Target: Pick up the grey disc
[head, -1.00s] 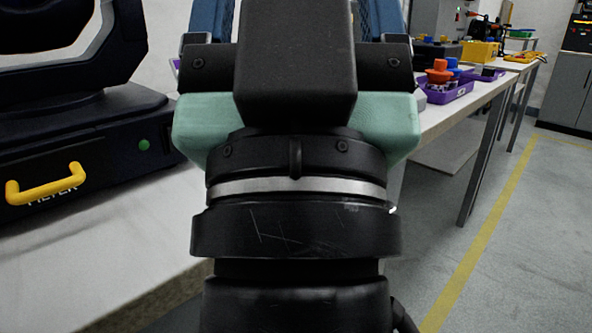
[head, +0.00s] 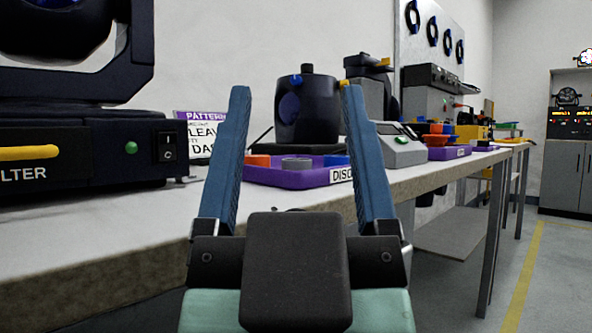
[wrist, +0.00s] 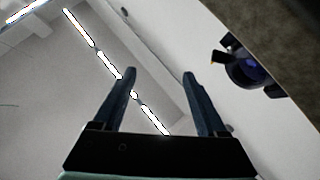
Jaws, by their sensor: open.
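The grey disc (head: 297,164) lies in a purple tray (head: 300,179) labelled "DISC" on the bench, seen between my fingers in the head view. My gripper (head: 295,92) is open and empty, its two blue fingers pointing up in front of the bench edge. The disc is beyond the gripper, not touching it. In the wrist view my gripper (wrist: 160,82) is open with only wall and ceiling between the fingers; the disc does not show there.
An orange piece (head: 257,160) and a blue piece (head: 336,160) share the tray. A dark par can (head: 307,108) stands behind it. A large moving-head fixture (head: 80,155) fills the left of the bench. A grey scale-like device (head: 398,150) is right of the tray.

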